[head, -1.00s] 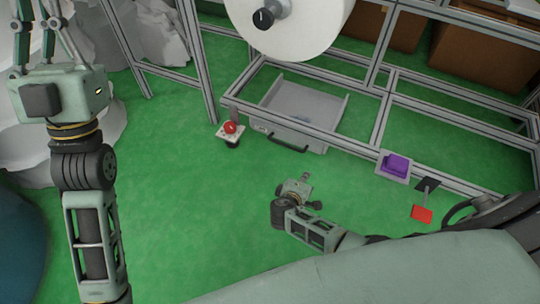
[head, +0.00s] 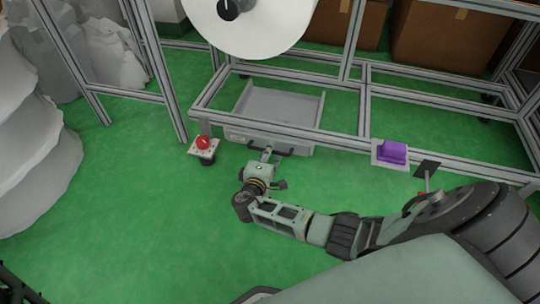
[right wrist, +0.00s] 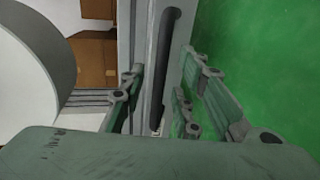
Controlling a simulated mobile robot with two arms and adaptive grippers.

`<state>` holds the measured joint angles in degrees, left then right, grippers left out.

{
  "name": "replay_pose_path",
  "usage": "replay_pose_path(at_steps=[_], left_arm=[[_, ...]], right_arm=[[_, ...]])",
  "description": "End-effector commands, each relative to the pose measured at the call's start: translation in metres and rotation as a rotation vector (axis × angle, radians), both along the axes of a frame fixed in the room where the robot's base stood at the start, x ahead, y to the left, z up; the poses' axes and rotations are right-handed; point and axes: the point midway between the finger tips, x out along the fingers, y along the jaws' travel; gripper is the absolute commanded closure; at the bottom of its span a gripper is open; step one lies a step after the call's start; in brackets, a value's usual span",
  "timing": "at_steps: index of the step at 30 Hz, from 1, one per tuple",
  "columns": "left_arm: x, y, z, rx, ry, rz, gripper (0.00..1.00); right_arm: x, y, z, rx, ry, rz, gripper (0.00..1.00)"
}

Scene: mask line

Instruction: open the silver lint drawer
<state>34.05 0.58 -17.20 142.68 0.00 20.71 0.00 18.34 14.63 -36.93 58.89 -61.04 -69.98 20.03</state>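The silver lint drawer (head: 302,145) is a shallow, open-topped grey tray low in the metal frame. Its black bar handle (head: 285,151) is on the front face. My right gripper (head: 267,153) is at the left part of this handle. In the right wrist view the handle (right wrist: 168,45) runs lengthwise between the fingers of the right gripper (right wrist: 168,88). The fingers are apart, one pair on each side of the handle, with visible gaps. My left gripper is not in view.
A red button on a small stand (head: 203,145) is left of the drawer. A purple block (head: 392,152) sits on the frame to the right, near a dark plate on a post (head: 428,170). A large white roll (head: 255,25) hangs above. Green floor (head: 130,215) is clear at left.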

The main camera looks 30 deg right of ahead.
Motion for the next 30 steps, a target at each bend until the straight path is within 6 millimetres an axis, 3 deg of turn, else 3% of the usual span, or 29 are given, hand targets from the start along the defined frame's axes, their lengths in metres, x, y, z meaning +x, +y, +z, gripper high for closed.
replay_pose_path(at_steps=[6,14,24,30], left_arm=[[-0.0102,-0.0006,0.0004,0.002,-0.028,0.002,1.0],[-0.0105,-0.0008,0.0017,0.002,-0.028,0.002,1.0],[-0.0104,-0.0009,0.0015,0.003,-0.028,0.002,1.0],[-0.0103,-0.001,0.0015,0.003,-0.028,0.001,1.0]], right_arm=[[0.0098,-0.0115,-0.0042,0.001,0.001,0.0,0.71],[0.0105,-0.0123,-0.0034,0.002,0.001,0.0,0.71],[0.0102,-0.0119,-0.0037,0.002,0.001,0.0,0.99],[0.0102,-0.0117,-0.0039,0.002,0.002,0.001,1.0]])
